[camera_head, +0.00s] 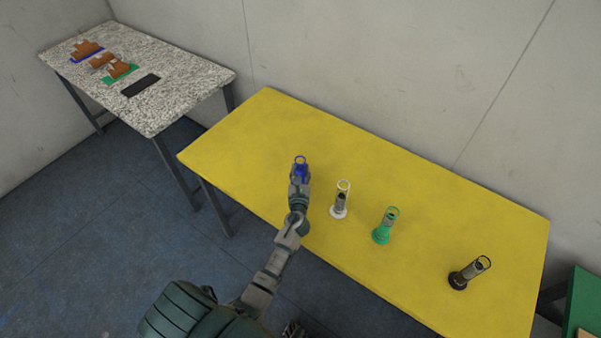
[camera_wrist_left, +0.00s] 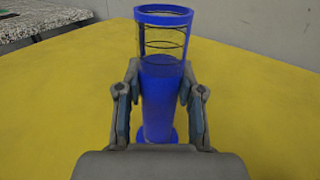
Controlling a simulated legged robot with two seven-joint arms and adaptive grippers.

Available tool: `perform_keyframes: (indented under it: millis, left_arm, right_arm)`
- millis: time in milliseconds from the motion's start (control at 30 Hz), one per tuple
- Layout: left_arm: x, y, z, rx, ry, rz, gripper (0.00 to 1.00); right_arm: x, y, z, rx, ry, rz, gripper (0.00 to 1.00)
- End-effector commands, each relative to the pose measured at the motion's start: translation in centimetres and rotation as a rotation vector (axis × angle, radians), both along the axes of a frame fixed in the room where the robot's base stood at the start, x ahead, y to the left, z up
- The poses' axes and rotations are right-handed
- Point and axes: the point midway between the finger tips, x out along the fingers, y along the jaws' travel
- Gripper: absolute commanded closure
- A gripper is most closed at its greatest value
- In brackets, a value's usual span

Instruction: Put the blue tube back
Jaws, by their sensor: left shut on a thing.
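The blue tube (camera_head: 301,161) is at the left part of the yellow table (camera_head: 248,130) in the head view, mostly hidden behind my left gripper (camera_head: 300,178). In the left wrist view the blue tube (camera_wrist_left: 161,90) stands upright, with a clear upper part, a blue rim and a blue base. My left gripper (camera_wrist_left: 160,105) is shut on its middle, one finger on each side. The base appears at or close to the yellow surface; I cannot tell if it touches. My right gripper is not in view.
A white tube (camera_head: 341,200), a green tube (camera_head: 385,226) and a black tube (camera_head: 469,272) stand to the right on the yellow table. The table's left end is clear.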

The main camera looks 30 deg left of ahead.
Motion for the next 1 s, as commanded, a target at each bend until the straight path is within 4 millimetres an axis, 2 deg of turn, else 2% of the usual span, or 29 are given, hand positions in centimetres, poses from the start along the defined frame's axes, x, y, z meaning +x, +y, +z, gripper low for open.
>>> perform_keyframes:
  millis: [300, 333, 400, 433, 800, 1000]
  left_arm:
    - [0.0, 0.0, -0.1, 0.0, -0.001, 0.0, 1.0]
    - [0.0, 0.0, -0.1, -0.001, 0.0, 0.0, 0.58]
    - [0.0, 0.0, -0.1, -0.001, 0.0, 0.0, 0.41]
    - [0.0, 0.0, -0.1, -0.001, 0.0, 0.0, 0.38]
    - [-0.1, 0.0, 0.2, -0.001, 0.0, 0.0, 0.38]
    - [-3.4, -1.9, 0.0, -0.004, 0.003, -0.001, 0.38]
  right_arm:
    - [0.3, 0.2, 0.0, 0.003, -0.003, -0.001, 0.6]
    - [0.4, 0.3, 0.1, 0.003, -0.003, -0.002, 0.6]
    - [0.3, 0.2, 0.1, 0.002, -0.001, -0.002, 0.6]
    - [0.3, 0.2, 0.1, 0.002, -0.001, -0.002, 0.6]
    - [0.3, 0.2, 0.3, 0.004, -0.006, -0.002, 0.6]
    - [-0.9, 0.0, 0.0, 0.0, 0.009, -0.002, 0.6]
